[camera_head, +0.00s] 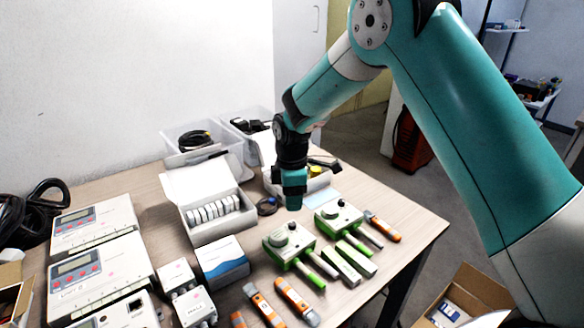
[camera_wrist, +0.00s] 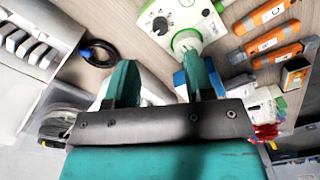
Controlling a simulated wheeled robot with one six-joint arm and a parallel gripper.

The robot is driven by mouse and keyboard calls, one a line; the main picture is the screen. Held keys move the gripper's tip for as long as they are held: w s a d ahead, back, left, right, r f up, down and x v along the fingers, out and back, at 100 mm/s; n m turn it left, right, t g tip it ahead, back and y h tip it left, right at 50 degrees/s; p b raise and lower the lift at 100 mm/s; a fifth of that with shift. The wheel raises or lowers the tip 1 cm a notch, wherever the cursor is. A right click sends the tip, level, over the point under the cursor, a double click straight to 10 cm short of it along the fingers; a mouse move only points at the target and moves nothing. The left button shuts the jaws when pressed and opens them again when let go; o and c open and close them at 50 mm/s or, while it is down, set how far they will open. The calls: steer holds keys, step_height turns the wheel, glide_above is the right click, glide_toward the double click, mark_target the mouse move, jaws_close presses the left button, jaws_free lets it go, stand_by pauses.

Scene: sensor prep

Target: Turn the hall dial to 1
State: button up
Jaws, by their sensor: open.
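Two green-and-white boxes with round dials lie on the table in the head view. One box (camera_head: 272,250) is nearer, and the other box (camera_head: 352,222) is farther right. I cannot read which one is the hall unit. Each has a dark knob and a paler round part on top. In the wrist view, one green-and-white box (camera_wrist: 200,22) shows at the top with a grey knob (camera_wrist: 160,25); its pointer setting is too small to read. My gripper (camera_head: 293,203) hangs above the table behind the nearer box. Its teal fingers (camera_wrist: 160,75) are apart, with nothing between them.
An open white carton (camera_head: 197,235) with several pale pieces stands left of my gripper. Metering boxes (camera_head: 85,275) stand at the far left. Orange-and-grey tools (camera_head: 296,300) lie at the front. Clear bins (camera_head: 182,128) stand at the back. A coiled cable (camera_head: 267,206) lies close by.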

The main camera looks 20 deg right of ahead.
step_height(320, 180, up, 10)
steer(key=shift+f, duration=0.2)
stand_by(0.3)
steer(key=s+a+r+m+y+p, duration=0.1)
steer(key=s+r+m, duration=0.2)
steer(key=s, duration=0.7)
steer(key=s+a+r+m+y+p, duration=0.1)
steer(key=s+a+r+m, duration=0.1)
steer(key=s, duration=0.9)
steer(key=s+a+r+m+y, duration=0.1)
steer(key=s+r+m+y, duration=0.1)
steer(key=s+r, duration=0.4)
steer(key=s+m, duration=0.1)
steer(key=s, duration=0.3)
steer(key=shift+s+a+m+p, duration=0.15)
steer(key=shift+a+m+p, duration=0.15)
steer(key=shift+m+p, duration=0.1)
steer(key=shift+d, duration=0.1)
